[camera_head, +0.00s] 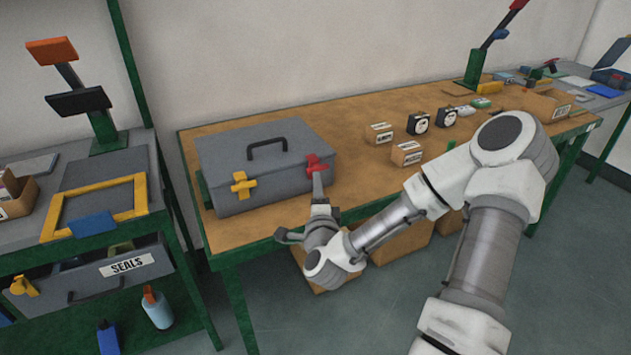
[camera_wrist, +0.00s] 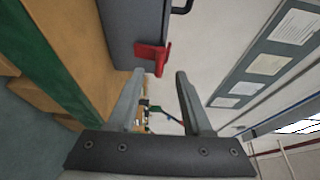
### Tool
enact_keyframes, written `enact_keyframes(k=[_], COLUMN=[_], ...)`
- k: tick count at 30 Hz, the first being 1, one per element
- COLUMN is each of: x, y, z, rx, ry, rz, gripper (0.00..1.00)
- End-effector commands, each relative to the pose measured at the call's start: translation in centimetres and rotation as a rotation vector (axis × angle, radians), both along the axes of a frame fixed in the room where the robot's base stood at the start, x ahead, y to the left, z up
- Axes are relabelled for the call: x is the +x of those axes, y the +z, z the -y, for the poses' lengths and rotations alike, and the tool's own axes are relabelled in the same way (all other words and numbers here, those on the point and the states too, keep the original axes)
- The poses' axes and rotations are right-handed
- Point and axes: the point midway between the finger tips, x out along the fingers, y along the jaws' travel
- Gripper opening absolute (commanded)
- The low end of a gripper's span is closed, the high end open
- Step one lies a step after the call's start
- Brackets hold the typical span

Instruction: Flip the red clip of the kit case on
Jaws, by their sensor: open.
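The grey kit case (camera_head: 270,145) stands closed on the wooden workbench, with a dark handle on its lid. Its yellow clip (camera_head: 243,185) is at the left of the front edge and its red clip (camera_head: 315,163) at the right. My gripper (camera_head: 318,185) is just in front of the red clip. In the wrist view, the red clip (camera_wrist: 152,56) is on the case (camera_wrist: 130,28), just beyond and between the open fingertips of my gripper (camera_wrist: 158,75). The jaws hold nothing. I cannot tell whether a finger touches the clip.
On the workbench (camera_head: 350,185), small boxes (camera_head: 407,153) and black gauges (camera_head: 418,123) stand right of the case. A side bench with a yellow frame (camera_head: 95,208) and a SEALS drawer (camera_head: 125,263) is at left. Bench space between case and boxes is clear.

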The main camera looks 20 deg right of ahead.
Motion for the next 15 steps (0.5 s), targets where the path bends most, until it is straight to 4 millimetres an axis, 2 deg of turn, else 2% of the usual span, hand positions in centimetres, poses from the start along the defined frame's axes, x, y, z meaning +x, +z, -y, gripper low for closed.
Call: enact_keyframes(k=[6,15], x=[3.5,5.4], y=[0.0,-0.1], z=[1.4,2.0], rx=[0.0,0.0], ry=[-0.002,0.0], rz=[0.001,-0.001], gripper=[0.5,0.5])
